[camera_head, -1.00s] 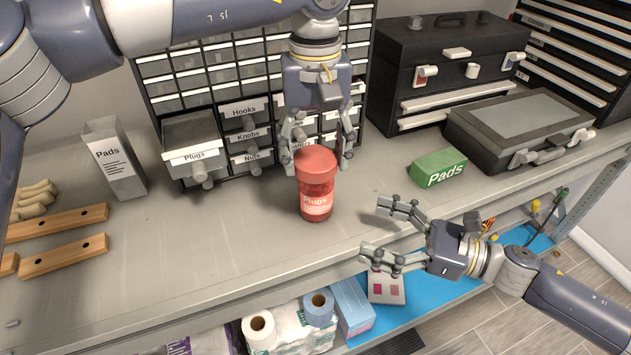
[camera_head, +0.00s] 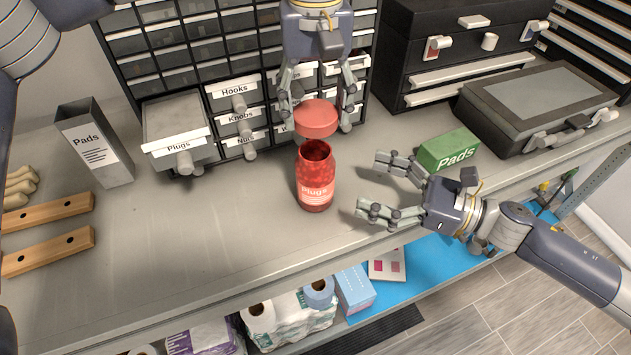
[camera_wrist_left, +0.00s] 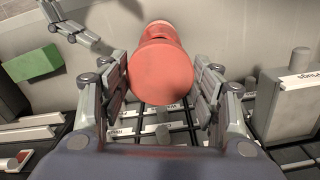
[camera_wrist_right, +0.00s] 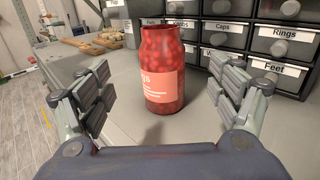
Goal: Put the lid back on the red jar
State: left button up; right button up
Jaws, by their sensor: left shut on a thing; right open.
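The red jar (camera_head: 316,178), labelled "Plugs", stands upright and uncovered on the bench, with red pieces inside. It also shows in the right wrist view (camera_wrist_right: 162,75). The red lid (camera_head: 316,119) is held above and slightly behind the jar mouth, apart from it. My left gripper (camera_head: 318,112) is shut on the lid, which fills the space between its fingers in the left wrist view (camera_wrist_left: 161,76). My right gripper (camera_head: 376,188) is open and empty, to the right of the jar, with its fingers pointing toward it.
A drawer cabinet (camera_head: 190,70) stands behind, with its "Plugs" drawer (camera_head: 180,148) pulled out. A green "Pads" box (camera_head: 449,151) and a black case (camera_head: 535,105) lie to the right. A grey "Pads" holder (camera_head: 96,150) and wooden bars (camera_head: 48,252) are left. The bench left of the jar is clear.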

pick_arm(q)
jog(key=shift+w+f, duration=0.15)
jog(key=shift+w, duration=0.15)
pick_arm(e)
jog(key=x, duration=1.1)
jog(key=shift+w+a, duration=0.25)
pick_arm(q)
jog(key=shift+s, duration=0.1)
pick_arm(e)
jog(key=shift+a, duration=0.1)
jog(key=shift+s, duration=0.1)
jog(key=c, duration=1.6)
pick_arm(q)
send_over(315, 151)
jog(key=shift+f, duration=2.35)
pick_arm(e)
jog(key=shift+c, duration=0.2)
pick_arm(q)
jog(key=shift+f, duration=0.9)
jog(key=shift+f, duration=0.45)
jog(key=shift+f, duration=0.25)
